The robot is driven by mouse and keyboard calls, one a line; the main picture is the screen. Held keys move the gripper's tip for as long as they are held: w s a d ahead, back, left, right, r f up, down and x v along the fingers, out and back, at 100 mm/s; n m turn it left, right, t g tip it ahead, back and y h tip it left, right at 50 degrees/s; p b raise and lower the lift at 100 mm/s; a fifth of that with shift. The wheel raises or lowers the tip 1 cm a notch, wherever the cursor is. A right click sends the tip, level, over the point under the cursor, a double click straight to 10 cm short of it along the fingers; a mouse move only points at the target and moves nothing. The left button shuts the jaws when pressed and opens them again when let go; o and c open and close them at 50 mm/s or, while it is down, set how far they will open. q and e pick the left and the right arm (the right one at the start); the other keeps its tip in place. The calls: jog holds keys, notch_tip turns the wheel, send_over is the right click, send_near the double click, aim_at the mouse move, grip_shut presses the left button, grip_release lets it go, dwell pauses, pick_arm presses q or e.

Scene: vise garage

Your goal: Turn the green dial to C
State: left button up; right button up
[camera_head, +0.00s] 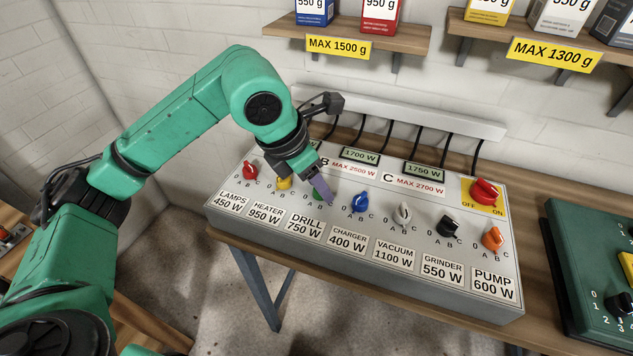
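The green dial (317,195) sits on the sloped panel (330,262) above the label "DRILL 750 W" (305,224). My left gripper (324,193) reaches down over it from the upper left. A purple finger is at the dial and hides much of it, so its pointer direction does not show. The letters A, B are visible below the dial. I cannot tell whether the fingers are closed around the dial or only beside it. My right gripper is not in view.
Close on either side are a yellow dial (284,182) and a blue dial (360,202). Red, white, black and orange dials share the row. Displays read 1700 W (359,156) and 1750 W (424,171). A red OFF/ON switch (484,191) is at right. Shelves hang above.

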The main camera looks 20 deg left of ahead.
pick_arm(q)
jog(key=shift+o, duration=0.3)
jog(key=v, duration=1.4)
jog(key=shift+r, duration=0.3)
